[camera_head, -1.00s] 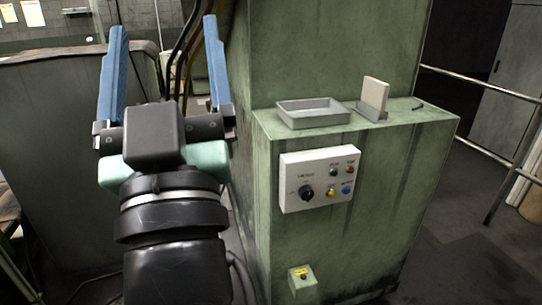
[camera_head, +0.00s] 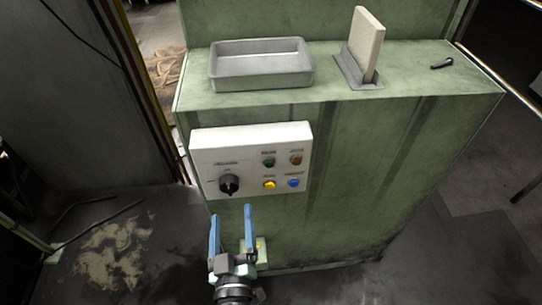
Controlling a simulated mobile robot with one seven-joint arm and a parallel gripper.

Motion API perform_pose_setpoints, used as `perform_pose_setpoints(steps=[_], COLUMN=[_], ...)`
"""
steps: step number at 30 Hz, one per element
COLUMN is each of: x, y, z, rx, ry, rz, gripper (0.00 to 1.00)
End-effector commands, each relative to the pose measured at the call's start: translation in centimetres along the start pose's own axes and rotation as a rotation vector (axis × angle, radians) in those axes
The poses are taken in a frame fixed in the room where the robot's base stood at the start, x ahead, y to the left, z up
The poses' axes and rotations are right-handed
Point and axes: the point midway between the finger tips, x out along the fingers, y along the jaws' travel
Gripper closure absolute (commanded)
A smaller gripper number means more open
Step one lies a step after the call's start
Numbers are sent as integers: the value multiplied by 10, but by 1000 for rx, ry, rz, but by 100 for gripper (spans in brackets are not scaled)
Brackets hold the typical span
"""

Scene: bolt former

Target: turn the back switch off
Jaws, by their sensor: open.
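A white control panel (camera_head: 250,141) is on the front of the green machine cabinet. It carries a black rotary knob (camera_head: 229,184) at its lower left and several coloured buttons to the right. Which control is the back switch I cannot tell from the labels, which are too small to read. A small greenish box (camera_head: 262,252) with a yellow patch sits lower on the cabinet, partly hidden behind my gripper. My gripper (camera_head: 231,214) is open and empty, its blue fingers pointing up, just below the knob in the picture. No contact with the panel shows.
A grey tray (camera_head: 262,78) and a pale upright block in a grey holder (camera_head: 360,72) stand on the cabinet's top ledge. A small dark tool (camera_head: 441,63) lies at the right. Floor is open left of the cabinet; a metal rail (camera_head: 497,73) runs at right.

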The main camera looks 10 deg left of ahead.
Motion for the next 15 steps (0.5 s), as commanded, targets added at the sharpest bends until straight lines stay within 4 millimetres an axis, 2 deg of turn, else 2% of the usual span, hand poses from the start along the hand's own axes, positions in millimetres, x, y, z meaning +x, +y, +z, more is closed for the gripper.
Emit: perform_pose_setpoints(steps=[2,5,15], x=[-2,7,74], y=[-7,-7,-9], z=[5,6,11], rx=[-1,-2,-4], ry=[-4,-3,1], rz=[-10,-9,-6], gripper=[15,15,15])
